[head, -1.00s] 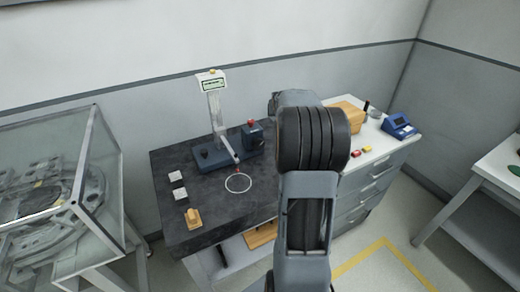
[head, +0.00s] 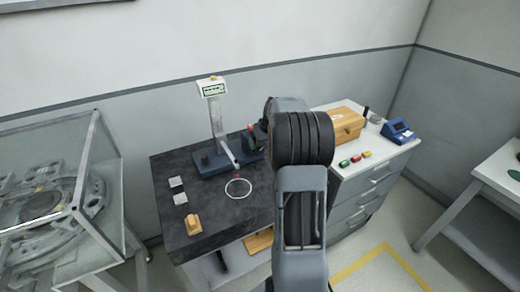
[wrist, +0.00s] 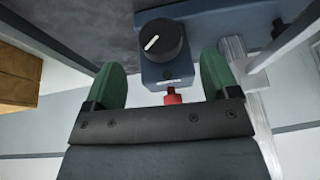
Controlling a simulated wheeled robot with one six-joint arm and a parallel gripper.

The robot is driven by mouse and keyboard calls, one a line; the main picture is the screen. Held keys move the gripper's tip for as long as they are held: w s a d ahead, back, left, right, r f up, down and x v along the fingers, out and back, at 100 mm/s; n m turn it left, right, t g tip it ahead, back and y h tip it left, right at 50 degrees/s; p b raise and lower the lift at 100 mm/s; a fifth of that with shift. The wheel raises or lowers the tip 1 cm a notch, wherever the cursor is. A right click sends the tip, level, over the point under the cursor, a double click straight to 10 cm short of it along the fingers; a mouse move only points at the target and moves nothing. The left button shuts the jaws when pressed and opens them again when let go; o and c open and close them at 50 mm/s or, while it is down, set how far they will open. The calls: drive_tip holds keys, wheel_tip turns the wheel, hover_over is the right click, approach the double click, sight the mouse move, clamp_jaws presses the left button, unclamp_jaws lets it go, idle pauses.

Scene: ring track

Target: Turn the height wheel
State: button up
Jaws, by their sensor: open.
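A black round knob with a white pointer line, which looks like the height wheel (wrist: 160,40), sits on a blue housing (wrist: 188,62) in the wrist view. My gripper (wrist: 160,62) is open, with one green finger on each side below the knob; nothing shows between them but the housing and a red part (wrist: 173,96). I cannot tell whether the fingers touch anything. In the head view the measuring stand has a blue base (head: 212,163), a pale column (head: 216,118) and a display (head: 212,89). My arm hides most of the housing and the knob there.
A white ring (head: 238,188) lies marked on the dark bench top (head: 215,215). A wooden box (head: 346,124) and a blue device (head: 398,130) stand on the drawer cabinet at right.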

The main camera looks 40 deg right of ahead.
sight(259, 149)
drive_tip(key=shift+p+x, duration=0.3)
drive_tip(key=shift+x, duration=2.9)
drive_tip(key=shift+c, duration=0.5)
